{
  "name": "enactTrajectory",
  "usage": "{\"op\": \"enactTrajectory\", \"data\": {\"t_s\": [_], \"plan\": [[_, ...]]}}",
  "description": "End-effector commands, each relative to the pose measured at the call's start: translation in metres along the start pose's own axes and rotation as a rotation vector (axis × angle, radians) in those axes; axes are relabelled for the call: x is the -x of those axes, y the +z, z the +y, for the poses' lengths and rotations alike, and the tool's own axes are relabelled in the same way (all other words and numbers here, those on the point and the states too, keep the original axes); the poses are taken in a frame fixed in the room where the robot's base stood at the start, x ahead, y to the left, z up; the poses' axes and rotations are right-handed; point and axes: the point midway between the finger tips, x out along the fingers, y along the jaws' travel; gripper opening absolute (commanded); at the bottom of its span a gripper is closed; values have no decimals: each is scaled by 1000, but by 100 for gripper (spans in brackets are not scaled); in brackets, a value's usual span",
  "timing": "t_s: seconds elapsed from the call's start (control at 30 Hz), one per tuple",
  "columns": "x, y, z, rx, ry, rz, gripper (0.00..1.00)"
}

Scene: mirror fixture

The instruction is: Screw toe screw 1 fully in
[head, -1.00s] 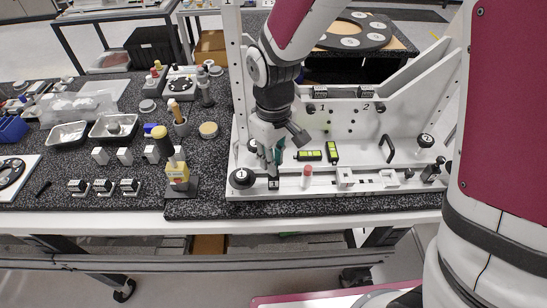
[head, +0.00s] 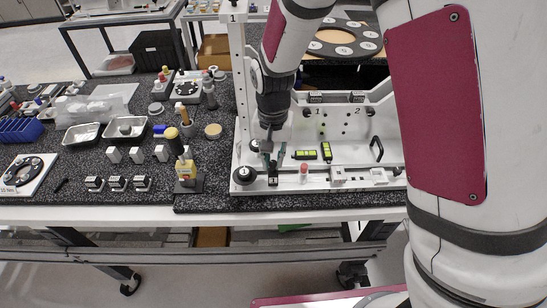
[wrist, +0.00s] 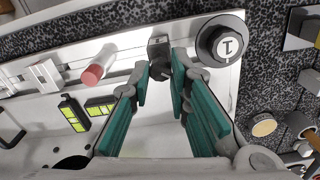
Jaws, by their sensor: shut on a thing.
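My gripper (head: 272,163) points down at the front left of the white fixture (head: 240,120). In the wrist view, its teal-padded fingers (wrist: 161,80) are closed around a small dark round screw head, which I take to be toe screw 1 (wrist: 160,69). The screw sits against a small dark block (wrist: 158,46) on the fixture's front rail. The same block shows below the fingers in the head view (head: 273,181). The fingers hide the screw there, and its depth cannot be told.
A black knob marked 1 (wrist: 222,41) stands close beside the fingers. A red-tipped peg (head: 304,171) is on the other side. Two yellow-green levels (head: 326,152) lie on the fixture plate.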

Motion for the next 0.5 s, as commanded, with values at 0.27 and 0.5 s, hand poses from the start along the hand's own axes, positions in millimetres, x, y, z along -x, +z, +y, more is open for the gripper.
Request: {"op": "enactTrajectory", "data": {"t_s": [0.27, 0.5], "plan": [[2, 2, 0, -212, -1, 0, 0], [1, 1, 0, -330, -1, 1, 0]]}}
